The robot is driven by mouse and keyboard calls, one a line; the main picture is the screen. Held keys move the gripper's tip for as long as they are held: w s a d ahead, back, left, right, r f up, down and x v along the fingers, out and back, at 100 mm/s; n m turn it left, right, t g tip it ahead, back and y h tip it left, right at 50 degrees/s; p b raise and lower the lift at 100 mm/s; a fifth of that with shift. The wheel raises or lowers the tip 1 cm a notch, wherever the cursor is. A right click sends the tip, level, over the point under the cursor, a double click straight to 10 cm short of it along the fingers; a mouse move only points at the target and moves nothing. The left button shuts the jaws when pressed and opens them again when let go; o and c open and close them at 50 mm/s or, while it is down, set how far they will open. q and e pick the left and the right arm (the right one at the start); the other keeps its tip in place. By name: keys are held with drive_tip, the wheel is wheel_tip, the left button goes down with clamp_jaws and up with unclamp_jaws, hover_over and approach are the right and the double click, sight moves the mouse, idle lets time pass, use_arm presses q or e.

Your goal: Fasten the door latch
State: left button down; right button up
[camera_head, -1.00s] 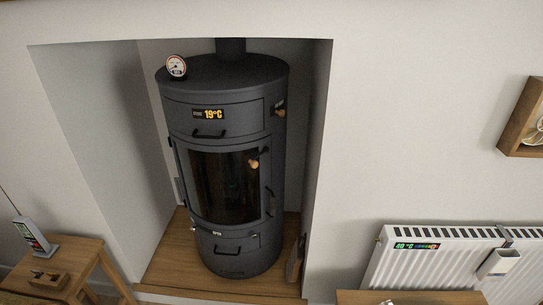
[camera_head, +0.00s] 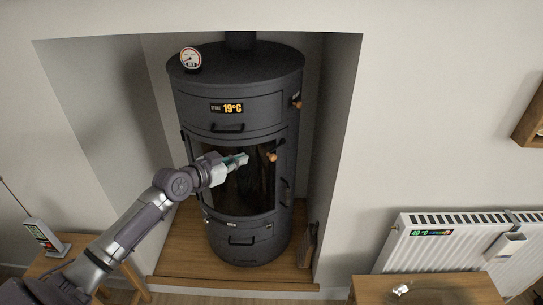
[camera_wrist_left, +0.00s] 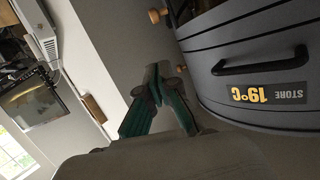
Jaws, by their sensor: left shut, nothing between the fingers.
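A dark grey round stove (camera_head: 238,75) stands in the alcove. Its glass-fronted door (camera_head: 250,195) appears flush with the body. A latch with a wooden knob (camera_head: 271,156) is at the door's upper right. A second wooden knob (camera_head: 297,104) is higher, on the stove's right side. My left gripper (camera_head: 243,159) is in front of the door's upper part, just left of the latch knob; contact cannot be told. In the left wrist view its teal fingers (camera_wrist_left: 158,72) meet at the tips, empty. My right gripper is not in view.
A drawer with a black handle (camera_head: 228,128) and a 19°C display is above the door. A vertical handle (camera_head: 284,190) is at the door's right. A small wooden table (camera_head: 52,263) is at left, a radiator (camera_head: 455,245) at right. Alcove walls flank the stove.

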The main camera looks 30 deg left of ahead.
use_arm(q)
drive_tip(key=f+x, duration=0.3)
drive_tip(key=x, duration=1)
drive_tip(key=shift+s+a+p, duration=0.25)
drive_tip(key=shift+s+p, duration=0.1)
drive_tip(key=shift+s, duration=0.05)
